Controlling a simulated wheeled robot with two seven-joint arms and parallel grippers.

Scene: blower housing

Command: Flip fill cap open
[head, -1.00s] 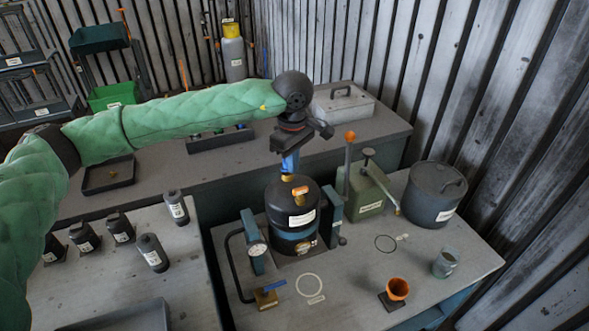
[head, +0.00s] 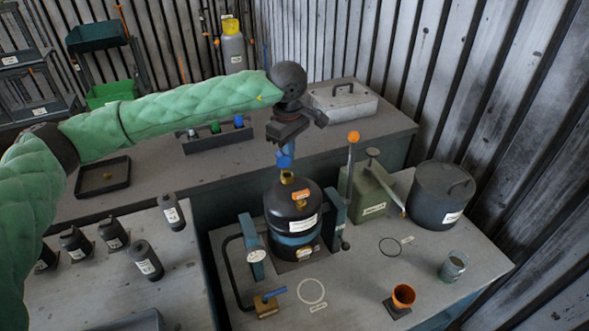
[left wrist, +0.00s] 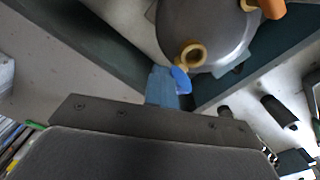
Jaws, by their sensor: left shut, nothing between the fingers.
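The black vessel (head: 290,212) stands upright in a blue stand on the front bench, with a brass fill neck (head: 287,177) on top. In the left wrist view the neck (left wrist: 191,55) is a brass ring whose mouth looks uncovered. The blue fill cap (left wrist: 181,79) sits at the ring's edge, tilted away from the mouth; in the head view the cap (head: 285,161) shows just above the neck. My left gripper (head: 284,153) is shut and empty above the neck. Its blue fingers (left wrist: 163,90) are beside the cap; I cannot tell whether they touch it. My right gripper is not in view.
An orange fitting (head: 301,195) is on the vessel top. A green pump box (head: 368,195) with an orange-knobbed lever and a grey pot (head: 441,194) stand to the right. An orange cup (head: 403,295) and a metal mug (head: 452,266) are in front. Black bottles (head: 146,260) stand at left.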

